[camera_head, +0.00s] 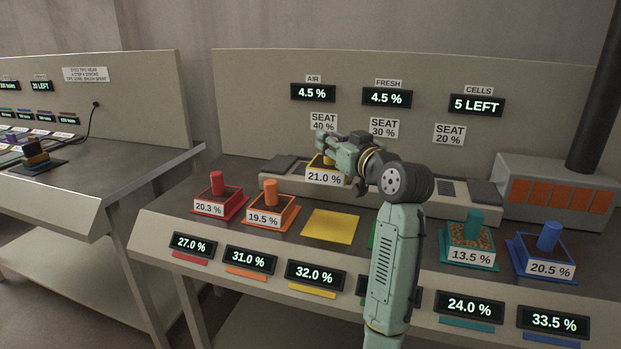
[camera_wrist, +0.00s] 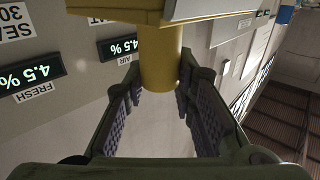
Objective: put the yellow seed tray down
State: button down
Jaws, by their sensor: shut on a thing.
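The yellow seed tray (camera_head: 324,177) shows a white 21.0 % label, and my gripper (camera_head: 325,150) is in front of its upper part. In the wrist view the tray's yellow post (camera_wrist: 160,60) stands between the padded fingers of my gripper (camera_wrist: 160,95), which is shut on it. The tray is at the long pale block (camera_head: 275,178) at the back of the bench, below the SEAT 40 % and SEAT 30 % signs. I cannot tell whether it touches the block. The yellow mat (camera_head: 330,226) on the bench is bare.
A red tray (camera_head: 217,206) and an orange tray (camera_head: 270,214) stand left of the yellow mat. A teal tray (camera_head: 468,251) and a blue tray (camera_head: 545,263) stand to the right. My arm hides most of a green spot. A grey box with orange panels (camera_head: 560,193) stands at the right.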

jog(key=shift+w+a+f+p, duration=0.85)
jog(key=shift+w+p, duration=0.2)
jog(key=shift+w, duration=1.5)
jog(key=shift+w+a+f+p, duration=0.7)
jog(key=shift+w+f+p, duration=0.25)
jog(key=shift+w, duration=1.6)
jog(key=shift+w+a+f+p, duration=0.8)
jog(key=shift+w+p, duration=0.3)
jog(key=shift+w, duration=1.45)
jog(key=shift+f, duration=0.15)
jog(key=c, duration=1.3)
grip_release()
jog(key=shift+c, duration=0.2)
